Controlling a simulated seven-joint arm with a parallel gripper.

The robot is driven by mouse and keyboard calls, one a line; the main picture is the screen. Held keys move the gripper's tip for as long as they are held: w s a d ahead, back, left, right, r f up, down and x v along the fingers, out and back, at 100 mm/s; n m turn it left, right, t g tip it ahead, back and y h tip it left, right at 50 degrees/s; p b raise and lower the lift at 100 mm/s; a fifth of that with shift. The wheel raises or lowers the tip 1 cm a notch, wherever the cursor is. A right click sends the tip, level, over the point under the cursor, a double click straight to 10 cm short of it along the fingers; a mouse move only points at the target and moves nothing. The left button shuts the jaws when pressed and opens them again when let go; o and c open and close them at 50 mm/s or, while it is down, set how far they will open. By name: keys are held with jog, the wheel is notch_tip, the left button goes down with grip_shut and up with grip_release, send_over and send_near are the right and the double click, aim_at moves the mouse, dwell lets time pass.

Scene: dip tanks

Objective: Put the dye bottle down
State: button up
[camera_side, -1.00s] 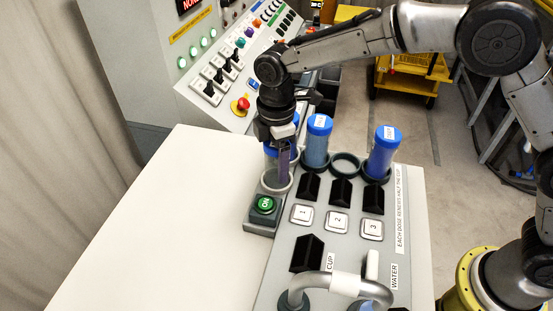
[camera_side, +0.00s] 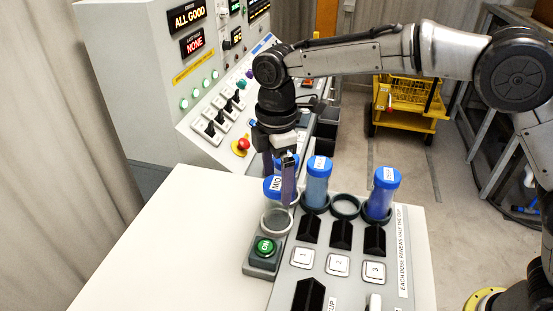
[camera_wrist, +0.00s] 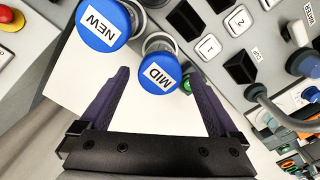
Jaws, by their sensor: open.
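The dye bottle with a blue cap marked MID (camera_side: 275,187) stands at the grey ring holder (camera_side: 264,226) beside the green ON button (camera_side: 265,247). Its cap also shows in the wrist view (camera_wrist: 160,74). My gripper (camera_side: 279,186) is over it, pointing down, with a dark finger on either side of the cap. In the wrist view my gripper (camera_wrist: 163,85) is open, with gaps between the fingers and the cap. One finger hides part of the bottle in the side view, and I cannot tell how deep its base sits.
A blue-capped bottle (camera_side: 318,178) and another (camera_side: 382,190) stand in rings on the grey panel, with an empty ring (camera_side: 345,206) between them. A NEW cap (camera_wrist: 102,24) is close to MID in the wrist view. The white table (camera_side: 160,235) is clear.

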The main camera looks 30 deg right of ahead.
notch_tip(320, 180, up, 5)
jog(key=shift+f, duration=0.1)
dwell(0.3)
jog(key=s+d+r+m+t, duration=0.1)
jog(key=s+d+r+m, duration=0.35)
jog(key=d, duration=0.35)
jog(key=s+d+r+m+t, duration=0.1)
jog(key=s+d+r+m, duration=0.2)
jog(key=s+d, duration=0.3)
jog(key=s+d+f+m+t, duration=0.1)
jog(key=s+d+f+m, duration=0.2)
jog(key=s, duration=0.5)
jog(key=s+d+f+m+t, duration=0.2)
jog(key=s+d+f+m, duration=0.1)
jog(key=s+d+m, duration=0.3)
jog(key=shift+s+d+f+t, duration=0.3)
jog(key=shift+s+d, duration=0.55)
jog(key=shift+s, duration=0.35)
